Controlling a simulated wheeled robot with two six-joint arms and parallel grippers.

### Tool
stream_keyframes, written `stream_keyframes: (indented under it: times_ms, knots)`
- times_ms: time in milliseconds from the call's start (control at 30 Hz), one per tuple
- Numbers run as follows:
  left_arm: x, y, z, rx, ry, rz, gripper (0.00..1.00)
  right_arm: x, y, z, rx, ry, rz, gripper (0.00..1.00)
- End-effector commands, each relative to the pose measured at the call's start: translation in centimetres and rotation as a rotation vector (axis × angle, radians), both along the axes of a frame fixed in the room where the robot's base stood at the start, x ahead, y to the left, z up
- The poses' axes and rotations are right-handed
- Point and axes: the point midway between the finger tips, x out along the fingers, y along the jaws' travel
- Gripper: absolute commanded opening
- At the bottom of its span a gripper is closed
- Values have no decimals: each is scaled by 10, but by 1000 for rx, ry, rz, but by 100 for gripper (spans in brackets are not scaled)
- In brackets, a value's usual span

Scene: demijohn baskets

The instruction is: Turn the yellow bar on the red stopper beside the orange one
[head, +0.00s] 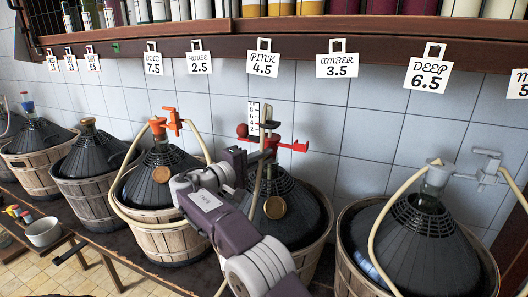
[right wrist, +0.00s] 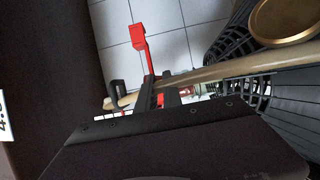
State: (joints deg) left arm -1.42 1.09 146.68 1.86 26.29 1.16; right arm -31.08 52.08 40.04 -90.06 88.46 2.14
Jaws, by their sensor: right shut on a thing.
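The red stopper (head: 292,146) is on the large dark demijohn right of the orange stopper (head: 158,124). Its red arm sticks out to the right, and it also shows in the right wrist view (right wrist: 139,38). I see no yellow bar; the bar that shows is red. My right gripper (head: 266,146) is at the stopper, shut on its bar, with the grip itself mostly hidden. In the right wrist view, the dark fingers (right wrist: 158,94) close at the foot of the red part, and a tan hose (right wrist: 235,67) crosses by them. My left gripper is out of view.
Other basketed demijohns stand on both sides, one with a grey stopper (head: 440,172) at the right. A round gold tag (head: 275,207) hangs on the demijohn below my gripper. A wooden shelf (head: 240,48) with price cards runs above. A small pot (head: 43,231) stands lower left.

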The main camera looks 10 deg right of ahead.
Motion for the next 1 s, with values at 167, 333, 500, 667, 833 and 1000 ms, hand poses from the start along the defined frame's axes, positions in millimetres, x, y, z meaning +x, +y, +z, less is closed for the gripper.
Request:
stream_keyframes:
  times_ms: [167,333,500,667,833,1000]
  knots:
    - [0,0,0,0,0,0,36,0,-1,0,1,-1,-2,0]
    - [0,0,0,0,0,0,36,0,-1,0,0,0,-2,24]
    - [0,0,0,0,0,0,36,0,-1,0,0,0,-1,32]
    - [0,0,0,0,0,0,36,0,0,0,0,0,-1,32]
    - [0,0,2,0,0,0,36,-13,22,1,-1,1,3,32]
    - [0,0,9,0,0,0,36,-34,54,2,-1,1,3,32]
